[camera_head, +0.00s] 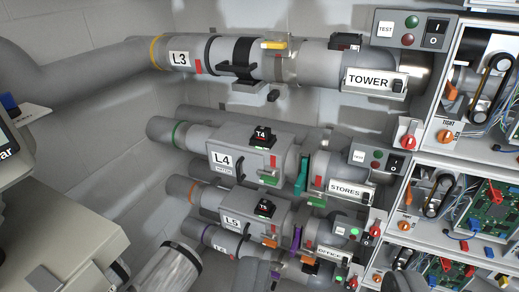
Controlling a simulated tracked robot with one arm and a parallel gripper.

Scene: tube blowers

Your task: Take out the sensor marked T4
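The sensor marked T4 (262,136) is a small black block with a white label. It sits on top of the grey L4 blower housing (226,146), in the middle of the view. A small red part and a green part show just below its label. It looks seated in the housing. I cannot make out my gripper for sure in this view, and nothing is seen touching T4.
A similar sensor T5 (265,207) sits on the L5 unit below. The L3 tube (180,59) runs above. Control panels (378,158) and open cabinets with wiring (480,200) stand at right. A beige unit (60,235) fills the lower left.

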